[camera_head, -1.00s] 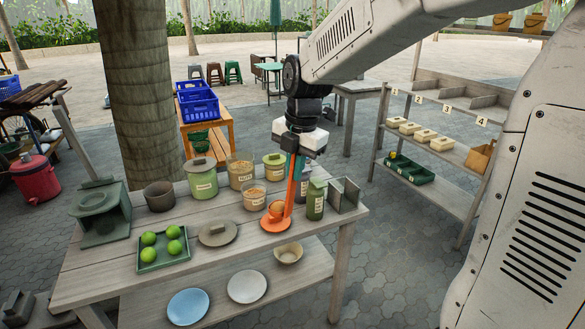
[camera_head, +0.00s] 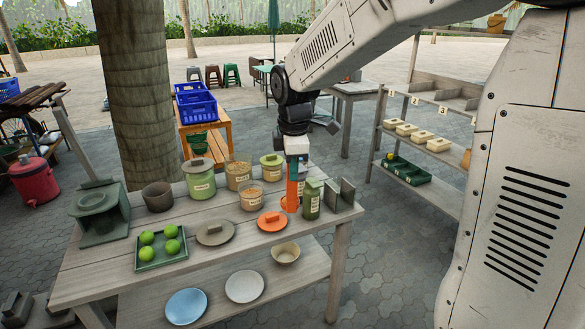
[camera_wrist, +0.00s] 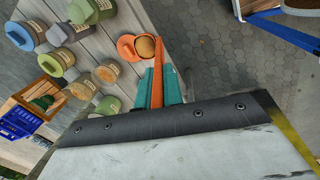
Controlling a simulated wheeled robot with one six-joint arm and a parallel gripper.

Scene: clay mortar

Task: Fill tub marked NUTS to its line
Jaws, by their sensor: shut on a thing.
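My gripper (camera_wrist: 157,88) is shut on the handle of an orange scoop (camera_wrist: 156,82). The scoop hangs upright over the table's right part; its bowl, with a tan load (camera_wrist: 146,47), shows in the wrist view. A clear open tub (camera_head: 238,175) at the back has tan contents and a label that seems to read NUTS. A second open tub (camera_head: 251,199) in front of it also holds tan contents. Its label is unclear.
Lidded green tubs (camera_head: 200,184) (camera_head: 272,170) flank the open tubs. A green tray (camera_head: 150,258) of green balls and a brown pot (camera_head: 158,197) stand left. A grey metal holder (camera_head: 341,195) stands right.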

